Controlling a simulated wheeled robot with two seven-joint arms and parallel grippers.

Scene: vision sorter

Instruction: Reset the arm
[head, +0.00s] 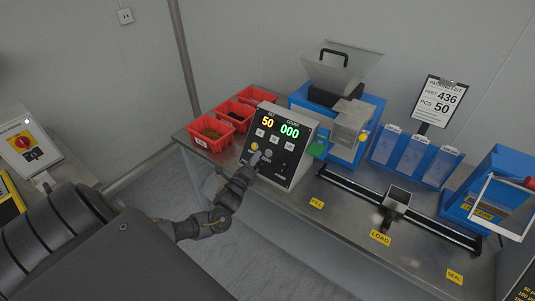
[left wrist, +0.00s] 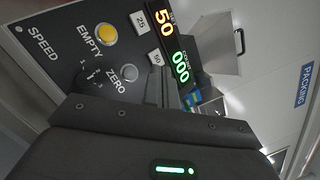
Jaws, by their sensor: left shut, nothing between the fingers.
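My left arm comes in from the left in the head view. Its gripper (head: 250,165) is shut and empty, close to the lower front of the grey counter box (head: 295,172). The box's displays read an orange 50 and a green 000. In the left wrist view the panel (left wrist: 70,40) fills the upper left, with a yellow EMPTY button (left wrist: 106,35), a grey ZERO button (left wrist: 129,72) and SPEED lettering. The dark gripper body covers the lower part there, so I cannot tell whether the fingertips touch the panel. My right gripper is not in view.
Red bins (head: 209,132) stand left of the counter. Right of it are a blue machine (head: 345,150), a rail with a small carriage (head: 398,197), blue pouch holders (head: 414,157) and a sealer (head: 487,193). A packing list sign (head: 440,103) stands behind. The table's front strip looks clear.

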